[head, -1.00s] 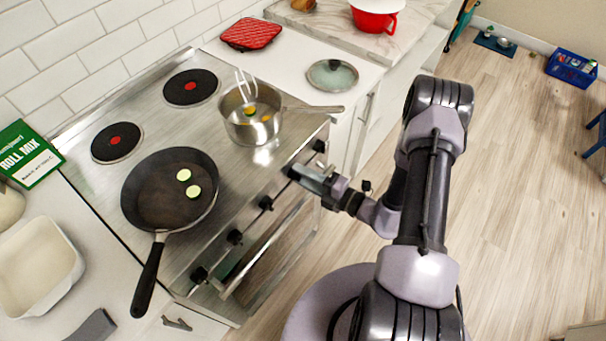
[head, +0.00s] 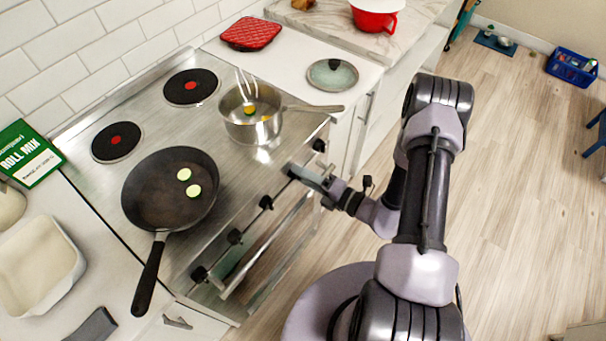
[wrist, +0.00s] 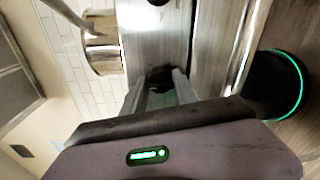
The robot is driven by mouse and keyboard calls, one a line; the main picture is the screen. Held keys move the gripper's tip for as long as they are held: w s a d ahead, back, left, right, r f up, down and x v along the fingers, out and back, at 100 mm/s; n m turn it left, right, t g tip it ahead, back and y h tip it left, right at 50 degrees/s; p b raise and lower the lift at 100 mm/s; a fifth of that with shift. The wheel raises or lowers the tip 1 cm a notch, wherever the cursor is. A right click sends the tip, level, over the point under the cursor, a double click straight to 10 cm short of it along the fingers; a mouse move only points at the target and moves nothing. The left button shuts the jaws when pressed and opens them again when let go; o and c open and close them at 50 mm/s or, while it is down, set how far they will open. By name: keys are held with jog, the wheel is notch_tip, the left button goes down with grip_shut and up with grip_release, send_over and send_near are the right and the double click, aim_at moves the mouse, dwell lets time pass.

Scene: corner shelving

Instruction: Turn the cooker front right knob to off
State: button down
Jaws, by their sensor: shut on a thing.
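The cooker (head: 150,120) has a row of dark knobs along its steel front. My gripper (head: 291,171) is at the front panel, between a knob at the right end (head: 319,146) and a knob nearer the middle (head: 266,203). In the wrist view, my gripper (wrist: 161,88) is shut on a dark knob (wrist: 160,75), with a finger on each side of it. The fingers hide most of this knob in the head view. Its pointer mark is too dark to read. Another knob (wrist: 158,2) shows at the wrist view's top edge.
A steel pot (head: 252,125) stands on the right front burner, its handle reaching right above the knobs. A black pan (head: 170,190) with two green slices sits on the left front. The oven handle (head: 255,255) runs below the knobs.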

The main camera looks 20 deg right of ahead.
jog(key=c, duration=1)
grip_release()
jog(key=shift+r, duration=0.1)
jog(key=p+v, duration=0.3)
jog(key=v, duration=1.4)
jog(key=shift+d, duration=0.2)
jog(key=shift+r, duration=0.1)
